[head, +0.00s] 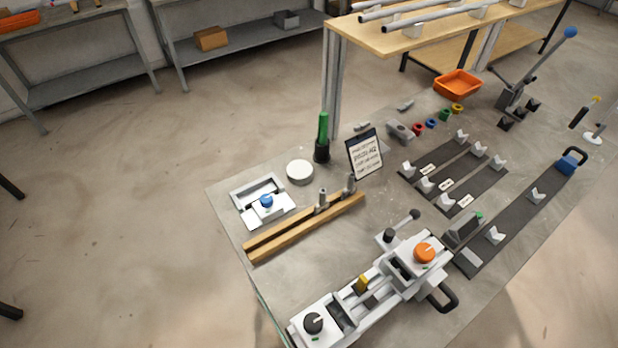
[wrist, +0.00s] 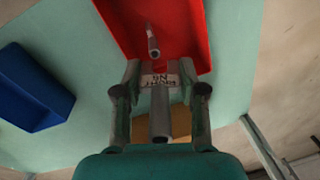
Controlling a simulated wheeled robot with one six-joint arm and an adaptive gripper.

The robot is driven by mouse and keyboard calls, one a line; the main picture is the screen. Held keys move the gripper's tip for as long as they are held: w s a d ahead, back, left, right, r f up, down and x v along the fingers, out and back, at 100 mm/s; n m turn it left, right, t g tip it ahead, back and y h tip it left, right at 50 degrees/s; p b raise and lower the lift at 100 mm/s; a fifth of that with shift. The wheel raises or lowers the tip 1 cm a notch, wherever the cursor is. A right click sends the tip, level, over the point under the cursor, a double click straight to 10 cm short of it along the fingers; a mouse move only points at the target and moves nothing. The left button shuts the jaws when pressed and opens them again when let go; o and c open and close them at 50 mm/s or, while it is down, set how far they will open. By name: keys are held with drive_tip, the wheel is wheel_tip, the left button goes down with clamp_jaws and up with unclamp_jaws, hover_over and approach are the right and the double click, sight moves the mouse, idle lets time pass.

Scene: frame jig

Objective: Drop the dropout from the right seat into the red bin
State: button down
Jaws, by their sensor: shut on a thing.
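In the wrist view my gripper (wrist: 160,88) is shut on a short grey tube (wrist: 160,115), seen end-on between the fingers; it appears to be the dropout. The red bin (wrist: 188,22) is just beyond the fingertips, with a white label reading NG on its near side. Another grey tube piece (wrist: 153,42) shows against the inside of the red bin. The height of the held tube over the bin is hard to judge. My gripper and the red bin do not show in the head view. I cannot tell which part there is the right seat.
A blue bin (wrist: 32,88) stands left of the red bin on a pale green surface (wrist: 88,50). A tan thing (wrist: 182,126) is partly hidden behind the gripper. The head view shows a bench with a clamp fixture (head: 372,288), wooden rails (head: 300,228) and an orange tray (head: 458,84).

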drive_tip(key=shift+f, duration=0.8)
drive_tip(key=c, duration=0.6)
unclamp_jaws()
drive_tip(key=shift+w+d+r, duration=0.1)
drive_tip(key=shift+d+r, duration=0.1)
drive_tip(key=shift+r, duration=1.7)
drive_tip(key=shift+w+d+r, duration=0.1)
drive_tip(key=shift+d+r, duration=0.1)
drive_tip(key=shift+r, duration=1.65)
